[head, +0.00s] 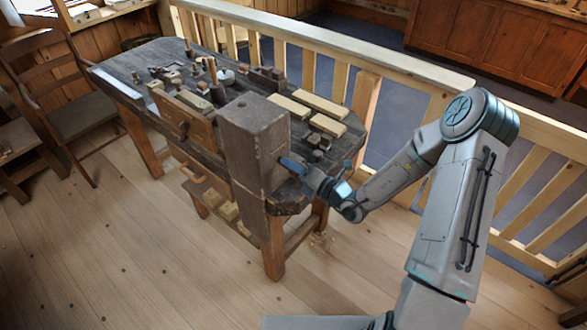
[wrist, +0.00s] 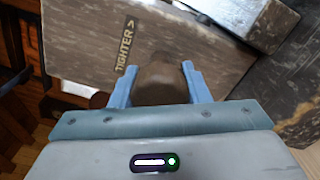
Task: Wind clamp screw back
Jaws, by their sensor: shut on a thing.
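The clamp screw's brown rounded head (wrist: 161,84) sits between the two blue fingers of my gripper (wrist: 160,88) in the wrist view. My gripper is shut on it, with a finger on each side. Behind it is a wooden clamp block (wrist: 95,40) with the word "TIGHTER" and an arrow mark. In the head view, my gripper (head: 290,164) reaches from the right to the side of the tall wooden block (head: 250,130) at the bench's front. The screw head is hidden there by the fingers and block.
The dark workbench (head: 130,70) carries tools, small turned pieces and several pale wood blocks (head: 308,104). A wooden railing (head: 330,40) runs close behind the bench. A chair (head: 75,115) stands at the left. The plank floor (head: 130,250) in front is clear.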

